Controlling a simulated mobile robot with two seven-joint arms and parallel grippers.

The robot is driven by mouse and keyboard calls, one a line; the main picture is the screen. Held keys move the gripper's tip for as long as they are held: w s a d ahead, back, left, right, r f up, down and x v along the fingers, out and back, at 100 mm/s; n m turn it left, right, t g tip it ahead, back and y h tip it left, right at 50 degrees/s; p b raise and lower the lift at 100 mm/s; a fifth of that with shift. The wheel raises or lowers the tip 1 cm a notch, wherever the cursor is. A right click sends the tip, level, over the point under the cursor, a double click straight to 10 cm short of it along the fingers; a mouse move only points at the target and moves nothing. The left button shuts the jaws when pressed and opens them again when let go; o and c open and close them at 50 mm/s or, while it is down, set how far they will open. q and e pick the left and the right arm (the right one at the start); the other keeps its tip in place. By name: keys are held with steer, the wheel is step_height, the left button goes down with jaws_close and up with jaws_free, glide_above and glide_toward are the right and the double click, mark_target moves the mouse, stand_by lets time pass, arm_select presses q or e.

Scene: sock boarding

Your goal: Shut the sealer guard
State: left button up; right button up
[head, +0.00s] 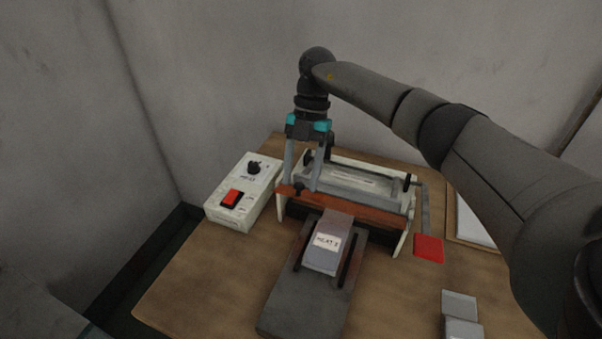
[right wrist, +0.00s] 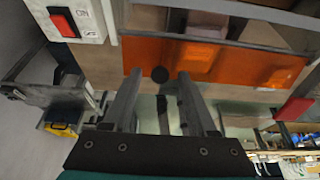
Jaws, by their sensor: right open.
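The sealer (head: 352,183) stands on the table with its orange, see-through guard (head: 360,211) spanning its front. The guard also shows in the right wrist view (right wrist: 225,62). I cannot tell its exact tilt. A small black knob (head: 299,189) is at the guard's left part and shows in the right wrist view (right wrist: 160,74). My right gripper (head: 303,184) points down at the knob, its fingers open on either side of it in the picture. I cannot tell whether they touch it. My left gripper is not in view.
A white control box (head: 241,193) with a red switch and black dial stands left of the sealer. A labelled grey packet (head: 324,250) lies on a dark slotted board (head: 300,312) in front. A red pad (head: 429,247) is at the right. The table's front left (head: 215,290) is clear.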

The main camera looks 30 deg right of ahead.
steer(key=shift+c, duration=0.3)
jaws_close()
stand_by(0.4)
